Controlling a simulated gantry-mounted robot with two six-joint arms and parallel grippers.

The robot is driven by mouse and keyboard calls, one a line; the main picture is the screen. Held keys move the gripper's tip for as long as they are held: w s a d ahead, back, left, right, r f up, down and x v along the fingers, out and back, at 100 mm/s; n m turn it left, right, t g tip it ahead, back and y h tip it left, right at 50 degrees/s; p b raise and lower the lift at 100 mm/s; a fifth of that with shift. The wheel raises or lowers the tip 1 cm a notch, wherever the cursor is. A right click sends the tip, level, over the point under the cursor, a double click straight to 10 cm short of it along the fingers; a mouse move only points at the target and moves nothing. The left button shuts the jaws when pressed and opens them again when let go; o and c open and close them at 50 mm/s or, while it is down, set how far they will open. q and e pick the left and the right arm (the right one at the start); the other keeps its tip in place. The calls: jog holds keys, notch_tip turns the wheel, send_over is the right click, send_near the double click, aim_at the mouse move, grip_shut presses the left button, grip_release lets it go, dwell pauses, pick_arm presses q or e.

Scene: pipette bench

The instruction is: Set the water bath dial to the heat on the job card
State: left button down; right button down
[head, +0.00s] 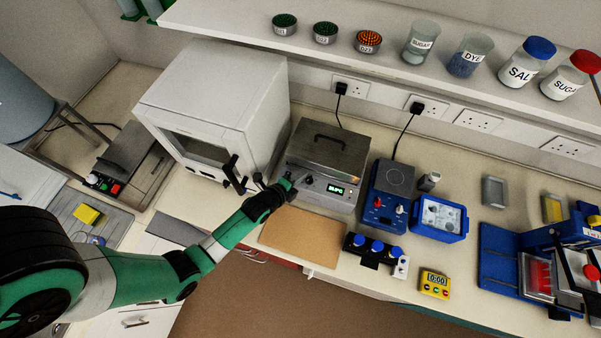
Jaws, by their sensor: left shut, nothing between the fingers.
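The water bath (328,152) is a silver box with a black handle on its lid, standing at the back of the bench. Its front panel has a lit green display (337,190), whose digits are too small to read surely. A small dark knob (308,180) sits left of the display. My left gripper (289,178) is shut and empty, at the left part of the front panel, just left of the knob. I cannot tell whether it touches the panel. No job card can be made out. My right gripper is not in view.
A white oven-like cabinet (215,95) stands left of the bath. A blue hotplate (388,195) stands close on its right. A brown mat (303,237) lies in front, with a rack of blue-capped items (376,247) and a yellow timer (435,283) to the right. A shelf overhangs behind.

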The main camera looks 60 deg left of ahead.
pick_arm(q)
jog(key=shift+w+a, duration=0.5)
dwell(0.7)
jog(key=shift+d, duration=0.1)
jog(key=shift+w+d, duration=0.25)
jog(key=shift+d, duration=0.4)
jog(key=shift+s, duration=0.1)
